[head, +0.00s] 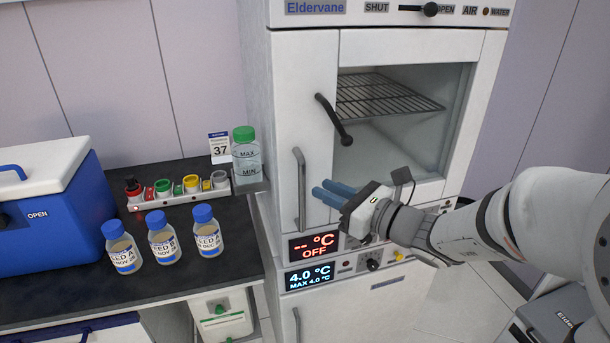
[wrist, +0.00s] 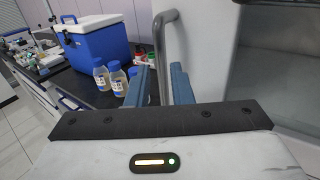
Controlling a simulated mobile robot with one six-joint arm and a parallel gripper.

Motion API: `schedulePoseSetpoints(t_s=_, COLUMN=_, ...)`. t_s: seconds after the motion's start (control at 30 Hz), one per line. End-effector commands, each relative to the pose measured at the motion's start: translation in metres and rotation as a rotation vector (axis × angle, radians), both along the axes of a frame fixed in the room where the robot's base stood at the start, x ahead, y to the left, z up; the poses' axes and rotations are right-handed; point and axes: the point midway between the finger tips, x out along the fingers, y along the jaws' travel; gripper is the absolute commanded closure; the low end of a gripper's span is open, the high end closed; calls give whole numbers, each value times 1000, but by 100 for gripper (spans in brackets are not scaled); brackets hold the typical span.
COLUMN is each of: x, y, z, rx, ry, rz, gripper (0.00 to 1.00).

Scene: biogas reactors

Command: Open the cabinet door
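The white cabinet (head: 388,45) marked "Eldervane" stands in the middle of the head view. Its door front (head: 292,110) looks shut, with a large window at the right showing a wire rack inside. A grey vertical bar handle (head: 301,192) is on the left part of the door, and a dark lever (head: 333,118) sits above it. My gripper (head: 335,193) is just right of the bar handle, its blue fingers pointing at it. In the wrist view the fingers (wrist: 163,85) are apart, and the bar handle (wrist: 164,45) appears between them. Whether they touch it, I cannot tell.
A black bench (head: 190,275) at the left holds a blue cooler (head: 50,220), several blue-capped bottles (head: 163,240), a rack of coloured caps (head: 180,190) and a green-capped bottle (head: 246,158) close to the cabinet. Temperature displays (head: 313,245) sit below the door.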

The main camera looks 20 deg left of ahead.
Motion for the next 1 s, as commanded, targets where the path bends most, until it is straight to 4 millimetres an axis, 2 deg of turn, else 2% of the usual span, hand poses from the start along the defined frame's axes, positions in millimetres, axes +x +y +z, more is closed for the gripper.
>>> schedulePoseSetpoints(t_s=0.3, x=20, y=45, z=1, rx=-2, ry=0, rz=2, gripper=80)
schedulePoseSetpoints(t_s=0.43, x=26, y=58, z=1, rx=-2, ry=-1, rz=1, gripper=80)
schedulePoseSetpoints(t_s=0.8, x=30, y=64, z=0, rx=-3, ry=-3, rz=-2, gripper=80)
schedulePoseSetpoints(t_s=1.0, x=30, y=64, z=0, rx=-3, ry=-3, rz=-2, gripper=95)
